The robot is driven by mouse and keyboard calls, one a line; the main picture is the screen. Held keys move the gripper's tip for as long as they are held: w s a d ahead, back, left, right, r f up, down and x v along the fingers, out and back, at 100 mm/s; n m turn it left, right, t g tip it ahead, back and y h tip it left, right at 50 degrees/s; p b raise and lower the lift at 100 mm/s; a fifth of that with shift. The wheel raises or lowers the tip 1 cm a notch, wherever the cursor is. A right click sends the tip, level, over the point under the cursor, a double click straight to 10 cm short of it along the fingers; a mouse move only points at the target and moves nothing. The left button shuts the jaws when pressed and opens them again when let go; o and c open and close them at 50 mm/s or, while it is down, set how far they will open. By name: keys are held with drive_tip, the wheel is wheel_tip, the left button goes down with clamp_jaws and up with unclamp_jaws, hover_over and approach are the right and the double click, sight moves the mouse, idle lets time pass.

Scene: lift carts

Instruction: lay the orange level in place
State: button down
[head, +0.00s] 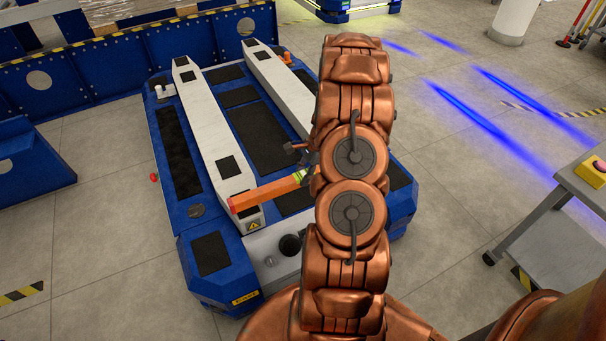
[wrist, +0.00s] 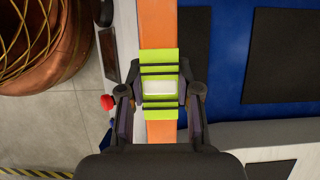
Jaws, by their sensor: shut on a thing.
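The orange level (head: 262,194) is a long bar with a yellow-green middle section. In the head view it lies across the near end of the blue lift cart (head: 225,258), its left end over the near end of the left white beam (head: 215,150). I cannot tell whether it touches the beam. In the wrist view the level (wrist: 158,25) runs top to bottom. My gripper (wrist: 160,95) is shut on its yellow-green middle, around a pale window. In the head view my gripper (head: 303,160) is largely hidden behind my copper arm, as is the level's right end.
The right white beam (head: 280,85) is partly behind my arm. A blue frame (head: 110,62) stands behind the cart. A grey table with a yellow box (head: 597,170) is at right. Floor between is clear.

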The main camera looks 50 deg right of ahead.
drive_tip(key=shift+f, duration=0.4)
drive_tip(key=c, duration=0.7)
unclamp_jaws()
drive_tip(key=v, duration=1.2)
drive_tip(key=shift+s, duration=0.1)
drive_tip(key=shift+a, duration=0.1)
